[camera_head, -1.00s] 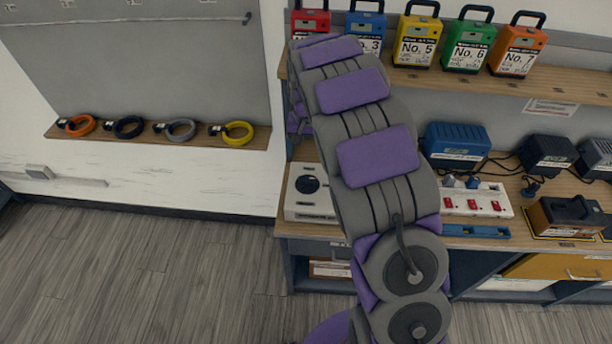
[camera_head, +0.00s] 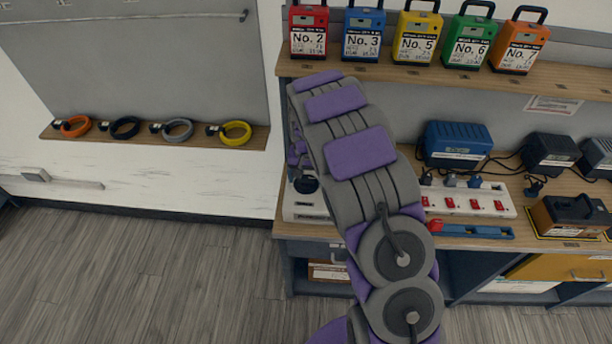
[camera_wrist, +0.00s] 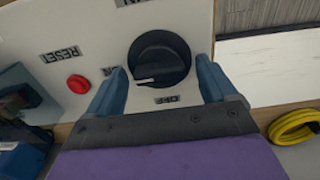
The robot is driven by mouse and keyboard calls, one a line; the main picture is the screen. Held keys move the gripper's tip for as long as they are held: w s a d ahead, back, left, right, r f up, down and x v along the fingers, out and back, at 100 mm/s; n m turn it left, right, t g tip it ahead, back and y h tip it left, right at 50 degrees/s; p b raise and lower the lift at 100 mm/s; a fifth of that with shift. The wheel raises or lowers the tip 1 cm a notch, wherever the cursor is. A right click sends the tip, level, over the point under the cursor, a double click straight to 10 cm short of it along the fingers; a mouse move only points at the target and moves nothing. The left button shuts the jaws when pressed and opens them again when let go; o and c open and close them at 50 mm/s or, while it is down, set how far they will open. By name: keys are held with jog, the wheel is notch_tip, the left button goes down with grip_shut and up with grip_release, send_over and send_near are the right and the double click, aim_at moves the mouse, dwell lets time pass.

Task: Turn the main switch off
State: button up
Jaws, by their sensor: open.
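The main switch is a round black knob (camera_wrist: 160,60) on a white panel (camera_wrist: 45,25) in the wrist view. Its white pointer line points left, towards a partly hidden label that seems to read ON. The OFF label is below the knob, upside down. My gripper (camera_wrist: 160,72) is open, with one blue finger on each side of the knob; contact cannot be told. In the head view the white switch box (camera_head: 297,213) stands at the bench's left end, with part of its black knob (camera_head: 306,184) showing.
A red RESET button (camera_wrist: 78,84) is left of the knob. A power strip (camera_head: 495,208) with red switches and a blue charger (camera_head: 457,142) stand to the right on the bench. Numbered packs, such as red No. 2 (camera_head: 309,36), line the shelf (camera_head: 345,74) above.

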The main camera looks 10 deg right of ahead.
jog(key=c, duration=1.1)
jog(key=shift+o, duration=0.2)
